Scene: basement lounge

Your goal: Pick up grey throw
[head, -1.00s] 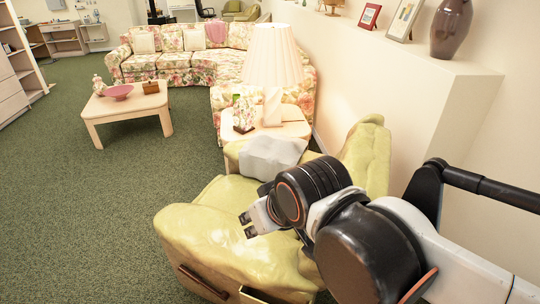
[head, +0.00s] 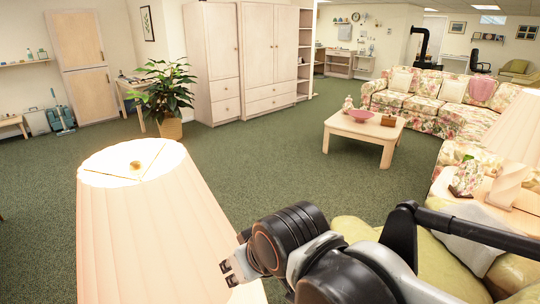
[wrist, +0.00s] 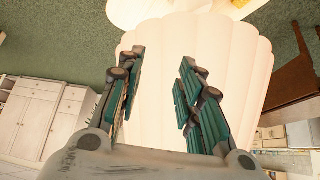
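The grey throw (head: 470,238) lies draped over the arm of the yellow-green armchair (head: 445,270) at the right of the head view. My dark arm link crosses in front of it and hides part of it. My gripper (head: 228,274) is left of the armchair, well apart from the throw, beside a large lampshade. In the wrist view my gripper (wrist: 162,60) is open with nothing between its fingers, and a pale lampshade fills the space beyond them. The throw does not show in the wrist view.
The large pleated lampshade (head: 150,215) stands close at front left, near my gripper. Another lamp (head: 512,145) stands on a side table beyond the armchair. A low wooden table (head: 362,130) and floral sofa (head: 425,100) are farther back. Green carpet (head: 270,160) between is clear.

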